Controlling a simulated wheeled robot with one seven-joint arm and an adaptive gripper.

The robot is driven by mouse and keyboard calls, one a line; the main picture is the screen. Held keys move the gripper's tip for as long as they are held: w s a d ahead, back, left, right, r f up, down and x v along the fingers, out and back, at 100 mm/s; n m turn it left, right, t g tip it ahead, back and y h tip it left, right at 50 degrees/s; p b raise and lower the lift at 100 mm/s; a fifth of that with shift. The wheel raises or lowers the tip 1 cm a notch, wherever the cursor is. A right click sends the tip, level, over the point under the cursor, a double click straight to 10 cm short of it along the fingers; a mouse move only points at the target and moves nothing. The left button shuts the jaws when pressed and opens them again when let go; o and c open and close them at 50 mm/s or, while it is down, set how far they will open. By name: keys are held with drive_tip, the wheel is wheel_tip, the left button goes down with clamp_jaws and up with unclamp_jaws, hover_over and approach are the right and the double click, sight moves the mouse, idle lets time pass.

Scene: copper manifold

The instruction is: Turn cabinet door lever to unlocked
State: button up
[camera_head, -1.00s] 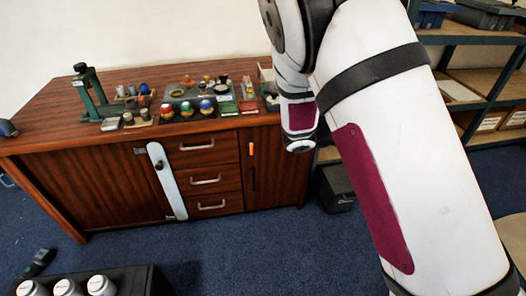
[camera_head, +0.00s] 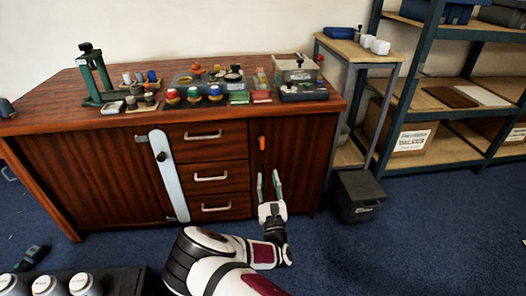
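The wooden cabinet (camera_head: 100,169) stands against the wall with a column of drawers in its middle and a narrow door on the right. A small orange lever (camera_head: 262,143) sits upright near the top of that right door. My gripper (camera_head: 269,175) is in front of the right door, below the lever and apart from it. Its two green fingers point up and stand apart, with nothing seen between them. A white bar with a black knob (camera_head: 161,156) runs down the left door beside the drawers.
The cabinet top holds a green press (camera_head: 95,75), several coloured knobs and boxes. A dark bin (camera_head: 358,196) stands on the floor right of the cabinet, before shelves (camera_head: 412,117). A black rack with white-capped jars (camera_head: 118,281) is at lower left. Blue floor lies clear between.

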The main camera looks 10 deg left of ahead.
sight(263, 144)
drive_tip(key=b+x, duration=0.5)
drive_tip(key=x, duration=0.8)
drive_tip(key=shift+w+a, duration=0.15)
drive_tip(key=shift+w, duration=0.15)
clamp_jaws()
